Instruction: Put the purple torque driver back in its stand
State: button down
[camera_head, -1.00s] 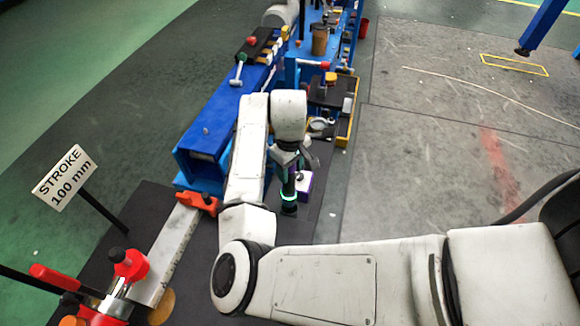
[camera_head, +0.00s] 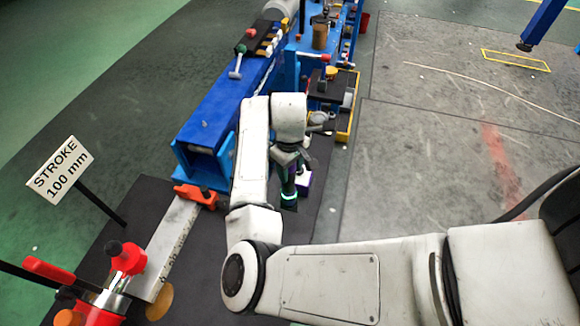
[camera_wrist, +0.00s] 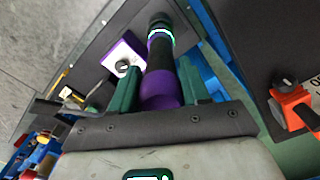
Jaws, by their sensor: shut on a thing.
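My gripper (camera_wrist: 157,90) is shut on the purple torque driver (camera_wrist: 163,88), with a green finger on each side of it. The driver has a purple body, a dark section and a lit green ring near its far end. In the head view my gripper (camera_head: 291,163) holds the driver (camera_head: 288,190) pointing down over the dark mat, and the green ring glows near its lower end. A white and purple box (camera_wrist: 123,57) with a dark knob lies beside the driver in the wrist view. I cannot tell which thing is the driver's stand.
A long blue frame (camera_head: 215,110) runs along the left, with tools and a yellow-edged tray (camera_head: 345,120) farther back. A red clamp (camera_head: 195,196) sits on a metal bar (camera_head: 168,245) at front left. A stroke sign (camera_head: 60,168) stands beside it.

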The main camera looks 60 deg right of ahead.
jog(key=shift+f+b, duration=0.65)
jog(key=shift+f, duration=0.95)
jog(key=shift+c, duration=2.4)
grip_release()
jog(key=shift+f, duration=0.1)
notch_tip(320, 180, up, 5)
jog(key=p, duration=0.5)
notch_tip(320, 180, up, 11)
jog(key=shift+f+b, duration=0.1)
jog(key=shift+b, duration=0.35)
